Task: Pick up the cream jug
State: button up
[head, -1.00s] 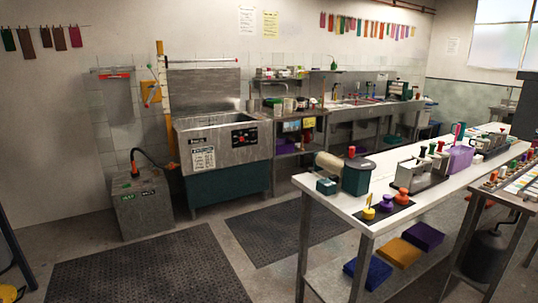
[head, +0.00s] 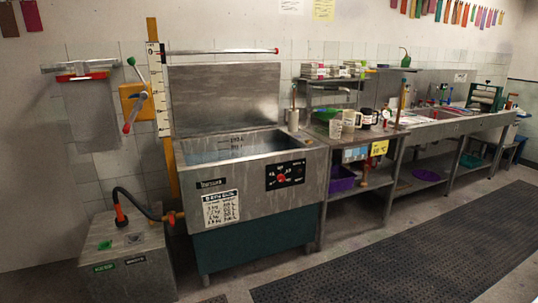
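A cream jug (head: 349,120) with a handle stands upright on the bench (head: 352,141) just right of the steel sink tank. A paler, smaller cup (head: 335,128) stands in front of it to its left, close by. A dark jug (head: 368,117) with a light label stands to its right. The jug is small in view, and its base is partly hidden by the cup. My gripper is not in view.
The steel tank (head: 243,160) stands left of the bench, with a grey box (head: 127,262) and hose beside it. Below the bench is a purple basin (head: 342,180). Dark mats (head: 420,250) cover open floor in front. A shelf (head: 335,80) hangs above the jugs.

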aim_at(349, 115)
jog(key=i+z, duration=0.25)
jog(key=i, duration=0.25)
jog(key=i+j+z, duration=0.2)
jog(key=i, duration=0.25)
jog(key=i+j+z, duration=0.25)
jog(key=i, duration=0.2)
jog(key=i+j+z, duration=0.2)
jog(key=i+j, duration=0.15)
jog(key=i, duration=0.1)
